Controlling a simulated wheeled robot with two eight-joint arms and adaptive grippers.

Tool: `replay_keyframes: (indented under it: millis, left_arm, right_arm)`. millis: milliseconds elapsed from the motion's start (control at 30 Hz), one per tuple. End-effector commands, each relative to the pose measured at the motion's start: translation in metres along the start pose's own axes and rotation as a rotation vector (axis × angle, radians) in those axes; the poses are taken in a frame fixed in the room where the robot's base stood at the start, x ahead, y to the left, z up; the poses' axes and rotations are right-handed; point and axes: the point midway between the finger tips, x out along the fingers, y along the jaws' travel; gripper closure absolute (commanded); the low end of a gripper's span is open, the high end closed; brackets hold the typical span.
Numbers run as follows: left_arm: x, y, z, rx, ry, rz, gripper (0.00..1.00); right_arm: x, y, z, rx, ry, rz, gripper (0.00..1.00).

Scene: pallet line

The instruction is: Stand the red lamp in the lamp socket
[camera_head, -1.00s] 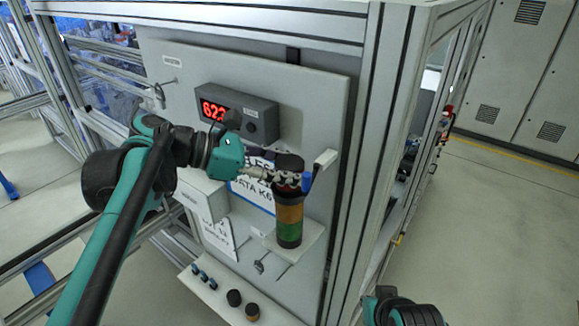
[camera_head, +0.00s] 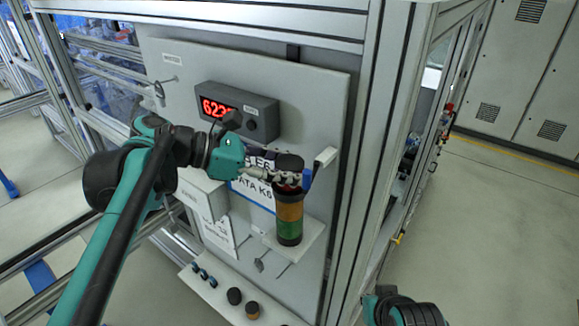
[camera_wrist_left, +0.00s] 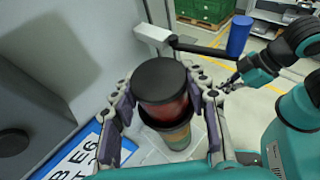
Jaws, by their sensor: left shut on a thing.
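My left gripper (camera_head: 286,178) is shut on the red lamp (camera_wrist_left: 165,108), which has a black cap (camera_head: 290,162). The wrist view shows one finger on each side of the lamp. The lamp is upright over the orange and green lamp column (camera_head: 289,225), which stands on a white shelf. The dark ring of the lamp socket (camera_wrist_left: 176,127) shows around the lamp's lower end; whether the lamp is fully seated is hidden. My right gripper (camera_wrist_left: 229,84) shows small at the right of the wrist view, and its jaw state is unclear.
A white bracket (camera_head: 326,157) stands out right of the lamp, with a blue cylinder (camera_wrist_left: 238,36) on a dark bar. A red digital display (camera_head: 236,112) is above left. Small dark parts (camera_head: 234,296) lie on the lower ledge. Open floor lies to the right.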

Motion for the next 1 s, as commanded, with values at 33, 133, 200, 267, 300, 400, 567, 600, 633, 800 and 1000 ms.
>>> replay_keyframes:
  millis: [33, 133, 200, 267, 300, 400, 567, 600, 633, 800, 1000]
  left_arm:
    - [0.0001, 0.0, -0.0001, 0.0, 0.0, 0.0, 0.85]
    - [0.0001, 0.0, -0.0001, 0.0, 0.0, 0.0, 0.85]
    - [0.0001, 0.0, -0.0001, 0.0, 0.0, 0.0, 0.85]
    - [0.0001, 0.0, -0.0002, 0.0, 0.0, 0.0, 0.85]
    - [0.0002, 0.0, -0.0004, 0.0, 0.0, 0.0, 0.85]
    - [0.0006, 0.0, -0.0014, 0.0, 0.0, 0.0, 0.85]
    - [0.0019, 0.0, -0.0045, 0.0, 0.0, 0.0, 0.85]
    - [0.0022, 0.0, -0.0053, 0.0, 0.0, 0.0, 0.85]
    - [0.0025, 0.0, -0.0059, 0.0, 0.0, 0.0, 0.85]
    - [0.0033, 0.0, -0.0078, 0.0, 0.0, 0.0, 0.85]
    - [0.0032, 0.0, -0.0076, 0.0, 0.0, 0.0, 0.85]
  right_arm:
    - [0.0001, 0.0, 0.0001, 0.0, 0.0, 0.0, 1.0]
    - [0.0002, 0.0, 0.0002, 0.0, 0.0, 0.0, 1.0]
    - [0.0002, 0.0, 0.0002, 0.0, 0.0, 0.0, 1.0]
    - [0.0002, 0.0, 0.0002, 0.0, 0.0, 0.0, 1.0]
    - [0.0003, 0.0, 0.0003, 0.0, 0.0, 0.0, 1.0]
    - [0.0009, 0.0, 0.0007, 0.0, 0.0, 0.0, 1.0]
    - [0.0025, 0.0, 0.0018, 0.0, 0.0, 0.0, 1.0]
    - [0.0029, 0.0, 0.0021, 0.0, 0.0, 0.0, 1.0]
    - [0.0032, 0.0, 0.0024, 0.0, 0.0, 0.0, 1.0]
    - [0.004, 0.0, 0.0029, 0.0, 0.0, 0.0, 1.0]
    - [0.0038, 0.0, 0.0027, 0.0, 0.0, 0.0, 1.0]
